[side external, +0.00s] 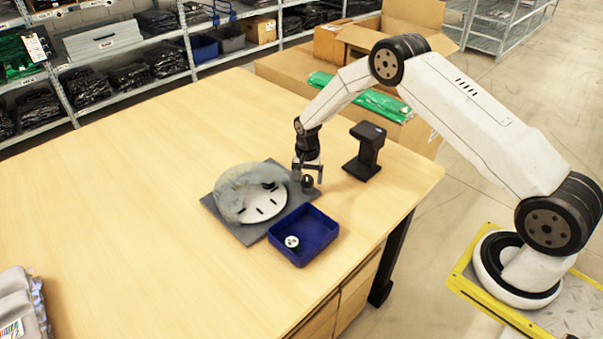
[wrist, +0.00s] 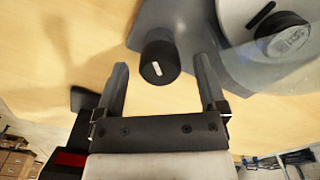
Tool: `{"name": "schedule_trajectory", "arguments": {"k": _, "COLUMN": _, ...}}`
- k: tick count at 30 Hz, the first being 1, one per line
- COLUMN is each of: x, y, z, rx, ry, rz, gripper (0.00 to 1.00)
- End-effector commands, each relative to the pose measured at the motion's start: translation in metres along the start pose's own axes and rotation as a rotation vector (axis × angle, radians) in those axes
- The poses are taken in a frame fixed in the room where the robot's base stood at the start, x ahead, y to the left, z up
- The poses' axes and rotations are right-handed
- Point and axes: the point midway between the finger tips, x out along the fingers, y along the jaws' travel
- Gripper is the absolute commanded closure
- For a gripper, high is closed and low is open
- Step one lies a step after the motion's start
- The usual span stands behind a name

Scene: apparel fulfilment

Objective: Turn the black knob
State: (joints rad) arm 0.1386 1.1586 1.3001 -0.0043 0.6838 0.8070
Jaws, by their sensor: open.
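The black knob (wrist: 159,62) is a short dark cylinder with a white line on its top. In the wrist view it sits between the two spread fingers of my gripper (wrist: 165,90), near their tips, with a gap on each side. In the side view the knob (side external: 307,182) is at the right corner of a grey base plate (side external: 251,236), just below my gripper (side external: 308,172). A round pale disc with dark slots (side external: 265,204) lies on the plate under a cloudy clear cover. My gripper is open and empty.
A blue bin (side external: 318,221) with a small silver round part (side external: 292,241) stands in front of the plate. A black stand (side external: 366,150) rises behind and right of my gripper. Grey packages (side external: 22,305) lie at the table's left front.

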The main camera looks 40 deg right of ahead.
Motion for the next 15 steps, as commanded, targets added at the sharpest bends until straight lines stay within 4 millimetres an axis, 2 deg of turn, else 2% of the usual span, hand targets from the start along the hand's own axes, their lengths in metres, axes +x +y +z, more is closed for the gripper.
{"name": "schedule_trajectory", "arguments": {"k": 10, "x": 0.0027, "y": 0.0000, "z": 0.0000, "rx": 0.000, "ry": 0.000, "rz": 0.000, "gripper": 0.09}}
{"name": "schedule_trajectory", "arguments": {"k": 15, "x": 0.0026, "y": 0.0001, "z": 0.0000, "rx": 0.000, "ry": 0.000, "rz": 0.000, "gripper": 0.63}}
